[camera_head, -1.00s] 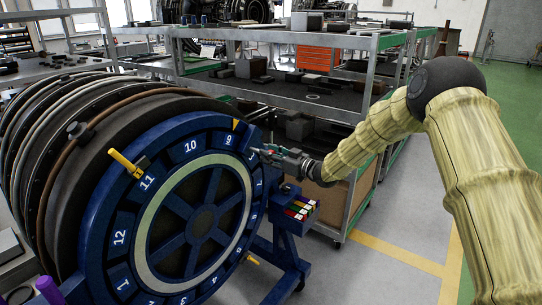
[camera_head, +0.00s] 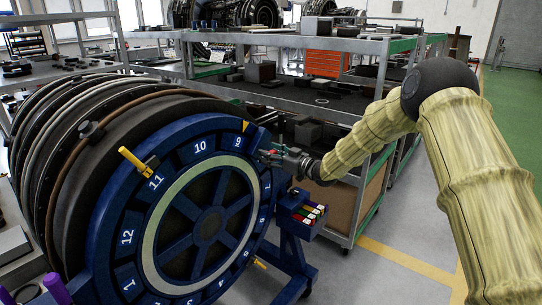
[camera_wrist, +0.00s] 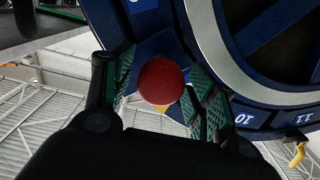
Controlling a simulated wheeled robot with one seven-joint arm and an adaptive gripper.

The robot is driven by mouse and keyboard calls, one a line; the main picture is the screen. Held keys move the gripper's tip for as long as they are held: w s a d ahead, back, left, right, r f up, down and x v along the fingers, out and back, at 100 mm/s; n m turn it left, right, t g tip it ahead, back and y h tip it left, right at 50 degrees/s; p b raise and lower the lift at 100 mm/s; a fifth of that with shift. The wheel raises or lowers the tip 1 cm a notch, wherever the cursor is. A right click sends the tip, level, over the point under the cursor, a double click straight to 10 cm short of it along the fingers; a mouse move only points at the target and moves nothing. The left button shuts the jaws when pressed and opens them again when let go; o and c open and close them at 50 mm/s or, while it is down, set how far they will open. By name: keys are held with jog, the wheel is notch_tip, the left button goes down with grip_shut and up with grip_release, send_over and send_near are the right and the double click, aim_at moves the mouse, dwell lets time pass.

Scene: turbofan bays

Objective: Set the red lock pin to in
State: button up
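The red lock pin's round knob (camera_wrist: 161,81) shows in the wrist view, in front of the blue ring fixture (camera_wrist: 152,45). My gripper (camera_wrist: 163,75) has its two green-padded fingers on either side of the knob, with a narrow gap showing on the left. The fingers look open around it; contact on the right is unclear. In the head view my gripper (camera_head: 266,156) is at the upper right rim of the blue numbered wheel (camera_head: 205,222), just right of number 9. The pin is too small to make out clearly there.
A yellow handle (camera_head: 132,160) sticks out near number 11. A small box of coloured pieces (camera_head: 305,212) hangs on the stand right of the wheel. A grey shelf bench (camera_head: 290,92) stands close behind the arm. The floor at the right is clear.

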jog(key=shift+d+f, duration=0.1)
jog(key=shift+d, duration=0.05)
jog(key=v, duration=1.2)
jog(key=s+f+m+h, duration=0.2)
jog(key=s+f, duration=0.2)
jog(key=f, duration=0.6)
jog(key=s+f+m+h, duration=0.25)
jog(key=s+f, duration=0.25)
jog(key=f, duration=0.4)
jog(key=s+d+f+m+g+h, duration=0.2)
jog(key=s+f+m+g+h, duration=0.15)
jog(key=s+f, duration=1.3)
jog(key=s+d+f+g+h, duration=0.2)
jog(key=s+f, duration=0.1)
jog(key=s, duration=0.9)
jog(key=s+d+f+m+g+h, duration=0.1)
jog(key=s+d+f+g, duration=0.1)
jog(key=s, duration=1)
jog(key=s+d+f+m+g+h+b, duration=0.1)
jog(key=s+d+f+g+h, duration=0.1)
jog(key=s, duration=1)
notch_tip(320, 180, down, 3)
jog(key=shift+s+d+r+g+h, duration=0.25)
jog(key=shift+d+g, duration=0.2)
jog(key=shift+g, duration=0.7)
